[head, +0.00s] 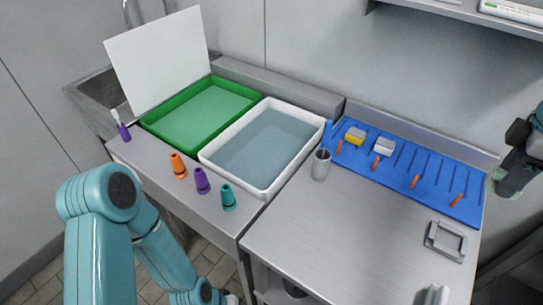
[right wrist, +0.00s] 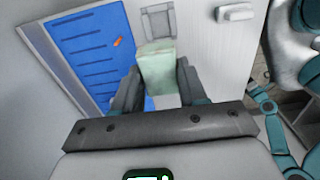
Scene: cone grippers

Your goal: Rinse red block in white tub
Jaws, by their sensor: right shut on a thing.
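My right gripper (head: 497,182) is at the right edge of the head view, beyond the right end of the blue board. In the right wrist view its two fingers (right wrist: 158,88) are shut on a pale green block (right wrist: 156,68). No red block shows in either view. The white tub (head: 210,155) stands left of centre in the head view, with grey-blue liquid or a grey-blue floor inside. My right gripper is far to the right of it. My left arm shows at the lower left, but its gripper is out of view.
A green tray (head: 152,122) adjoins the tub, with a white panel (head: 160,60) behind. Orange (head: 178,166), purple (head: 201,181) and teal (head: 228,197) cones stand in front. A metal cup (head: 320,166), slotted blue board (head: 462,208) and grey bracket (head: 445,241) occupy the right bench.

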